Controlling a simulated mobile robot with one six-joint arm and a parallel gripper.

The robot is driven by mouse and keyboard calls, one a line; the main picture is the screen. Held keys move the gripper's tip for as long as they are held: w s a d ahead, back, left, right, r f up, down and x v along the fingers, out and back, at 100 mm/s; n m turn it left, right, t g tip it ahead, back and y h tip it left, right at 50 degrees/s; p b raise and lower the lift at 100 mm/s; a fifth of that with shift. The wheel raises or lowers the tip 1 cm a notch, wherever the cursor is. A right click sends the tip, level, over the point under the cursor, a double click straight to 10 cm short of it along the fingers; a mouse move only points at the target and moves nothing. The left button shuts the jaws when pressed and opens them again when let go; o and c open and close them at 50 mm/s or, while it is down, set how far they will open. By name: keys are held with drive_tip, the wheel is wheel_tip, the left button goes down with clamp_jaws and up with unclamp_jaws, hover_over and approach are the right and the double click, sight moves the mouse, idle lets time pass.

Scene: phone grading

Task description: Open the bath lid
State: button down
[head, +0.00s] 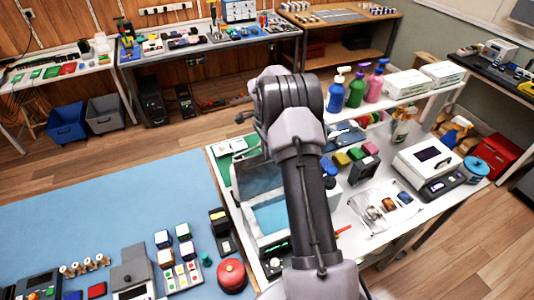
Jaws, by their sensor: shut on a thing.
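The bath (244,222) is a white open-topped box with blue liquid (272,216) in it, on the white bench left of my arm. A grey, see-through panel that looks like its lid (257,177) stands raised and tilted at the bath's far side. My arm covers the right part of both the lid and the bath. My gripper is hidden behind my own arm, so its fingers and any contact with the lid cannot be seen.
Right of my arm are coloured blocks (356,153), a clear tray of parts (383,208) and a white device with a display (427,165). Spray bottles (356,88) stand on the shelf behind. A blue mat (100,215) with small devices lies at left.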

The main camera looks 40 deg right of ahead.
drive_tip(key=shift+r, duration=0.1)
drive_tip(key=c, duration=1.5)
unclamp_jaws()
wheel_tip(320, 180, up, 17)
drive_tip(key=w+p, duration=0.1)
drive_tip(key=p, duration=0.1)
drive_tip(key=shift+d+r+p, duration=0.15)
drive_tip(key=shift+p, duration=0.25)
drive_tip(key=shift+c, duration=0.2)
